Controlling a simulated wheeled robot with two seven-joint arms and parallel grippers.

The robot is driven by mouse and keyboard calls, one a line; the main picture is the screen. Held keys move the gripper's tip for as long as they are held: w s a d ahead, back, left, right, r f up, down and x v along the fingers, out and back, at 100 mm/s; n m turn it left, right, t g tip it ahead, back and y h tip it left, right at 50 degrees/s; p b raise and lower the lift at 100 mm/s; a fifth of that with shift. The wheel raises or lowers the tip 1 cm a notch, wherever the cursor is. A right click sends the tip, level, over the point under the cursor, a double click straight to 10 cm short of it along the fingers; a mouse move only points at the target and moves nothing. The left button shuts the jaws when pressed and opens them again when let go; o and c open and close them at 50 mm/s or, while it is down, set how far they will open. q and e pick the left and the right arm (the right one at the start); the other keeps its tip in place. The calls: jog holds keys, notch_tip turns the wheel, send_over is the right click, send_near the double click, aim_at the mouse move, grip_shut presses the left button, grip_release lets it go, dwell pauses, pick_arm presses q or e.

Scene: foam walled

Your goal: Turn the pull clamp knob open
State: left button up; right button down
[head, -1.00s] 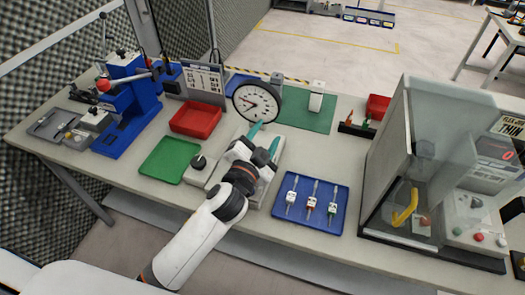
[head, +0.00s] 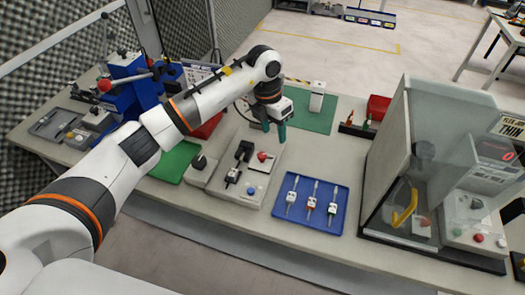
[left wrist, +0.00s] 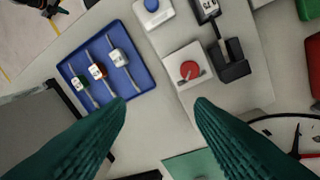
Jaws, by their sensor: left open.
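A grey fixture plate (head: 235,190) lies on the bench. It carries a red round knob (head: 262,156) on a white square block, a blue button (head: 251,190) and a black clamp (head: 244,150). The red knob also shows in the left wrist view (left wrist: 189,70), with a pale bar across it. I cannot read a label naming the pull clamp knob. My left gripper (head: 274,129) is open and empty, above and behind the red knob, apart from it. Its spread teal fingers fill the lower left wrist view (left wrist: 160,105). My right gripper is not in view.
A black knob on a grey box (head: 199,162) stands left of the plate. A blue tray (head: 334,222) with several small tools lies right. A clear-sided enclosure (head: 385,165) stands at the far right. A green tray (head: 170,164) lies left, partly behind my arm.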

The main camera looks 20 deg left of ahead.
aim_at(262, 155)
pick_arm(q)
jog(key=shift+y, duration=0.8)
jog(key=a+f+p, duration=0.1)
jog(key=f, duration=0.2)
jog(key=a+f+p, duration=0.1)
jog(key=f, duration=0.2)
jog(key=a+f+p, duration=0.1)
jog(key=f+p, duration=0.1)
jog(key=f, duration=0.1)
jog(key=shift+w+a+f, duration=0.1)
jog(key=shift+w+f, duration=0.1)
jog(key=shift+f, duration=0.7)
jog(key=c, duration=1)
jog(key=shift+n, duration=0.3)
